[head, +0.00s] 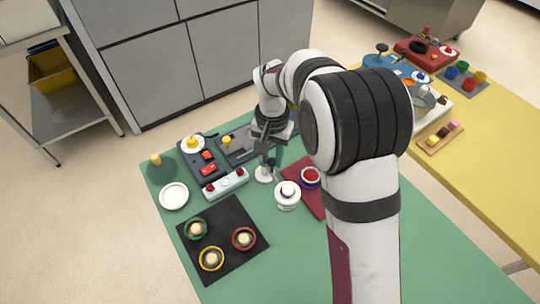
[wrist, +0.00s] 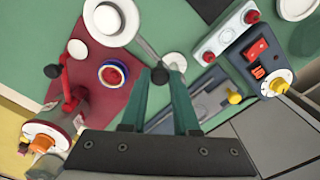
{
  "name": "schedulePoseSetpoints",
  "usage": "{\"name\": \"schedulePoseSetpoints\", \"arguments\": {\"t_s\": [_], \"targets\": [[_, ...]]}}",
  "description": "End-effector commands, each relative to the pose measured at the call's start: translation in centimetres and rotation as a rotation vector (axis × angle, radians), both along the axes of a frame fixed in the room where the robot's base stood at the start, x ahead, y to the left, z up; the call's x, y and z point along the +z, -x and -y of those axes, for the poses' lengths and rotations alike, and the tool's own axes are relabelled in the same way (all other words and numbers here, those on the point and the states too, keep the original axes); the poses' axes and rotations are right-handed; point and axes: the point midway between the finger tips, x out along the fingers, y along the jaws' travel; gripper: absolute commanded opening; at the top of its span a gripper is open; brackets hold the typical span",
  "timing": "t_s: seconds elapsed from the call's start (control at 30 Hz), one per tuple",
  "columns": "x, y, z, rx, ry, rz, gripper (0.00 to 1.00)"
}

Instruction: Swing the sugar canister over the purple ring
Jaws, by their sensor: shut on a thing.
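A white round canister (head: 287,197), likely the sugar canister, stands left of and nearer than the purple ring. It is partly cut off at the top of the wrist view (wrist: 108,32). A thin grey bar with a dark knob (wrist: 160,75) runs from its side to between my fingertips. The purple-blue ring (head: 311,178), red inside, lies on the dark red mat and shows left of my fingers in the wrist view (wrist: 113,74). My gripper (head: 268,160), with teal fingers (wrist: 163,82), is shut on the knob. A small white disc (head: 264,174) is beside the fingertips.
A pale panel with red knobs (head: 227,183) and a dark unit with red switches (head: 207,168) stand left of my gripper. A black mat (head: 213,262) with several bowls lies nearer. A red device (wrist: 72,102) stands at the mat's side. Green table (head: 280,260) is bare in front.

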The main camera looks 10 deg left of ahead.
Motion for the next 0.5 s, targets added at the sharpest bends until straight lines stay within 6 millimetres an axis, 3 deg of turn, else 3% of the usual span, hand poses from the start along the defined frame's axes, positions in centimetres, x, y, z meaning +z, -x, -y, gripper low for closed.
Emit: {"name": "schedulePoseSetpoints", "arguments": {"t_s": [0.5], "targets": [[0.1,-1.7,1.4,0.470,0.000,0.003,0.00]]}}
